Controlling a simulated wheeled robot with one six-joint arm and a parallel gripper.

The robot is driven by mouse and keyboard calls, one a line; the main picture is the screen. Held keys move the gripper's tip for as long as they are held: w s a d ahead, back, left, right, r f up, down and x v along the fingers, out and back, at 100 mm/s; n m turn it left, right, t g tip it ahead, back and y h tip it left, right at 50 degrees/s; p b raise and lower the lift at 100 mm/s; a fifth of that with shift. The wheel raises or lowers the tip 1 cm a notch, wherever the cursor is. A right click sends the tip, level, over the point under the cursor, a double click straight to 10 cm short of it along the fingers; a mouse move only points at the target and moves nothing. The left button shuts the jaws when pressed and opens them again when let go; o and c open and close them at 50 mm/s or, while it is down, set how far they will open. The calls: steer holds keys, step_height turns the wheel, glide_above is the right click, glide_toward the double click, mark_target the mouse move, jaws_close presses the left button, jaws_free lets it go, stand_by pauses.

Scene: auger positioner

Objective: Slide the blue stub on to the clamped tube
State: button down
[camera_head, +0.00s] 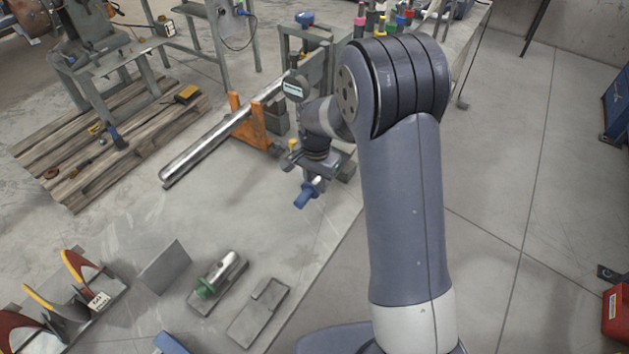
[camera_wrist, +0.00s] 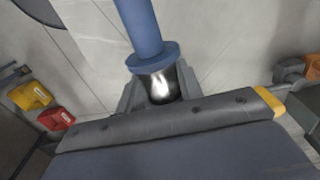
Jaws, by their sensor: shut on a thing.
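The blue stub (camera_head: 308,193) has a blue shaft with a wider collar and a shiny metal end. My gripper (camera_head: 318,172) is shut on it and holds it above the table, tilted in the head view. In the wrist view the stub (camera_wrist: 143,35) points to the top, and the jaws (camera_wrist: 160,88) close around its metal part just behind the collar. The clamped tube (camera_head: 215,138) is a long shiny metal tube lying at a slant on an orange support (camera_head: 254,122). The stub is apart from the tube, to its right. My arm hides part of the area behind the gripper.
On the table in front lie a stub with a green end (camera_head: 215,277) on a grey block and an empty grey block (camera_head: 258,313). A rack with red and yellow curved parts (camera_head: 75,290) stands at lower left. A wooden pallet (camera_head: 75,165) lies beyond the tube.

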steer(key=shift+w+d+r, duration=0.1)
steer(key=shift+w+d, duration=0.25)
steer(key=shift+w, duration=0.15)
steer(key=c, duration=0.9)
jaws_free()
steer(key=shift+s, duration=0.15)
step_height(320, 180, up, 11)
steer(key=shift+f, duration=0.1)
